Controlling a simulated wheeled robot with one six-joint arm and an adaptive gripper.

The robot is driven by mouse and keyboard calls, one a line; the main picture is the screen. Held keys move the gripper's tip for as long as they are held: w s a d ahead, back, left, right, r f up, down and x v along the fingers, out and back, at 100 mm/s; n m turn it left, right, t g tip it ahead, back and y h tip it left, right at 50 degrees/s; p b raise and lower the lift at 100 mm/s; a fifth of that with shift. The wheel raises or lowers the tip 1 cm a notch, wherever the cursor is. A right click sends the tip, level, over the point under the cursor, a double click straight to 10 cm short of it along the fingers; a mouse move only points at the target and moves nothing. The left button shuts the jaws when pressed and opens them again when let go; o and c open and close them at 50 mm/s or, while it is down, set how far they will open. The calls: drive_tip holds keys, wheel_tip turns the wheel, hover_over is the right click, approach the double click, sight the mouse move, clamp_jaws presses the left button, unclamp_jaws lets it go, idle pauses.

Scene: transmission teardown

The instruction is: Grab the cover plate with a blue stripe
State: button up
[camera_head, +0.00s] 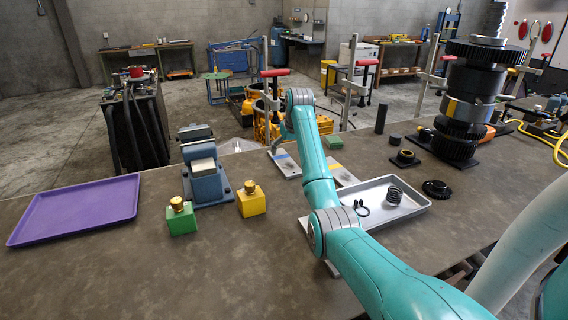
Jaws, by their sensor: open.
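A light grey cover plate (287,167) with a bluish stripe near its far end lies flat on the table, left of my arm. My gripper (275,152) is small in the view and points down over the far end of this plate. It is open and holds nothing that I can see. I cannot tell whether its fingers touch the plate. A second grey plate (345,177) with a yellowish stripe lies to the right, partly hidden by my arm. Another flat grey piece shows beside my elbow, mostly hidden.
A grey tray (416,207) with a spring and a ring lies right of my arm. A purple tray (75,212), a blue vise-like fixture (206,184), and green (182,219) and yellow (251,203) blocks stand left. A tall gear stack (471,100) stands at the right. The front-left table is clear.

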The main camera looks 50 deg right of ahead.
sight(284, 160)
drive_tip(key=shift+a+x, duration=0.15)
drive_tip(key=shift+x, duration=1.15)
drive_tip(key=shift+a+x, duration=0.15)
drive_tip(key=shift+x, duration=1.15)
drive_tip(key=c, duration=1.8)
